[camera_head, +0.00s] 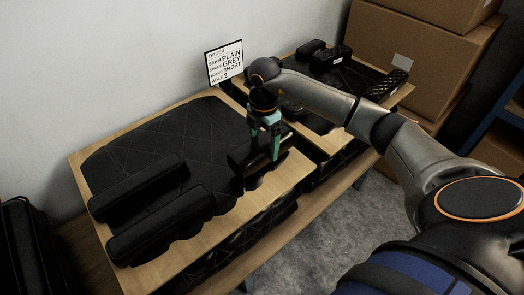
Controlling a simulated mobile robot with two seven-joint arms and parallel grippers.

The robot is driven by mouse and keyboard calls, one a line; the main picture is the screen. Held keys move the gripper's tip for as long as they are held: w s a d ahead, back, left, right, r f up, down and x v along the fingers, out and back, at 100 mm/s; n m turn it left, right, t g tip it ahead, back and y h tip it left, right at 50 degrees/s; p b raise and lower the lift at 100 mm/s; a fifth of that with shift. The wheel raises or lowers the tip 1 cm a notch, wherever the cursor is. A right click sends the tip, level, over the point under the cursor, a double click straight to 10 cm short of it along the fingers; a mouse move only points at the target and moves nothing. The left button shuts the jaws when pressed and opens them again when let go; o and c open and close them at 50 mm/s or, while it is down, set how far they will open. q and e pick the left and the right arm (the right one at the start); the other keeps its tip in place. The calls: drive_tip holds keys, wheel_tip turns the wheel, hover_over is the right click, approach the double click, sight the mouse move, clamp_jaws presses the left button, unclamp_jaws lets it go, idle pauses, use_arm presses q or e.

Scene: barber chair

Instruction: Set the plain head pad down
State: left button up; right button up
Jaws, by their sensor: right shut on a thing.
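The plain head pad (246,156) is a small dark roll-shaped cushion at the right end of the near wooden board (180,272). My right gripper (276,150), with green fingers pointing down, is shut on it. The fingers cover part of the pad. The pad is at or just above the board; I cannot tell whether it touches. My left gripper is not in view.
A black quilted backrest (150,137) and two long padded rests (160,226) lie on the board. An order card (224,62) stands behind, reading plain, grey, short, 2. A second board with dark parts, including a quilted pad (387,86), and cardboard boxes (405,50) are at right.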

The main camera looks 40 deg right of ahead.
sight(262, 141)
drive_tip(key=shift+w+a+f, duration=0.15)
drive_tip(key=shift+f, duration=1.75)
drive_tip(key=o, duration=1.3)
wheel_tip(262, 141, up, 12)
drive_tip(key=shift+r, duration=0.2)
